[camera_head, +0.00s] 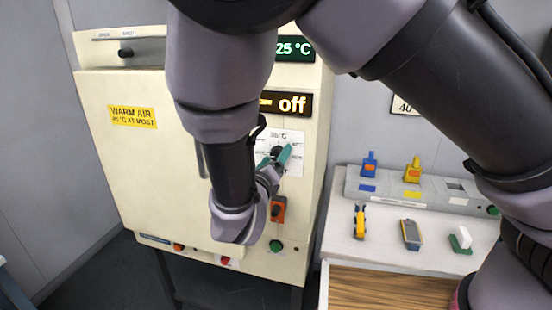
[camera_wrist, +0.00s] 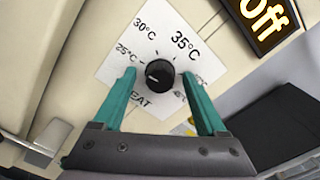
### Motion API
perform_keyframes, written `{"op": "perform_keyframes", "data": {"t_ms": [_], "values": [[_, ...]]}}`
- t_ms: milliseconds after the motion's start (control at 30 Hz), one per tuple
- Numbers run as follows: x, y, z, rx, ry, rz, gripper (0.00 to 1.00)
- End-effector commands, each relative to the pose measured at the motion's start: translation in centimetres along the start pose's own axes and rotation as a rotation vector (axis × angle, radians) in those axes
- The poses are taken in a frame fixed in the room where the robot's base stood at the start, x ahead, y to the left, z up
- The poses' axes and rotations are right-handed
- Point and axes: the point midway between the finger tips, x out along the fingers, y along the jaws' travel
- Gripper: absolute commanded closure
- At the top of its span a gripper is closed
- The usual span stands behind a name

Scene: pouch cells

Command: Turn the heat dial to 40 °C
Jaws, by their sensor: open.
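The heat dial (camera_wrist: 160,75) is a round black knob on a white scale plate marked 25 °C, 30 °C and 35 °C, with further labels partly hidden at the right. A small pale mark on the knob points toward the left side, near the 25 °C side; its exact setting is hard to tell. My gripper (camera_wrist: 159,72) is open, its two teal fingers on either side of the knob with gaps visible. In the head view my gripper (camera_head: 276,158) is at the scale plate (camera_head: 297,139) and partly covers the dial.
The cream oven (camera_head: 125,165) carries a green 25 °C display (camera_head: 296,48) and an "off" display (camera_head: 290,103). An orange switch (camera_head: 278,209) and green button (camera_head: 276,246) sit below the dial. A bench (camera_head: 345,249) with small tools stands right.

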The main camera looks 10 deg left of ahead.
Motion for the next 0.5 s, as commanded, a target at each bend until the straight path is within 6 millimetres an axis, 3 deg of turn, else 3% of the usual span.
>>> {"op": "perform_keyframes", "data": {"t_ms": [67,267,500], "values": [[-0.02,0.0,-0.01,0.0,0.0,0.0,0.26],[-0.03,0.01,-0.01,0.0,0.0,0.0,0.98],[-0.05,0.01,-0.03,0.011,0.001,0.0,1.0]]}}
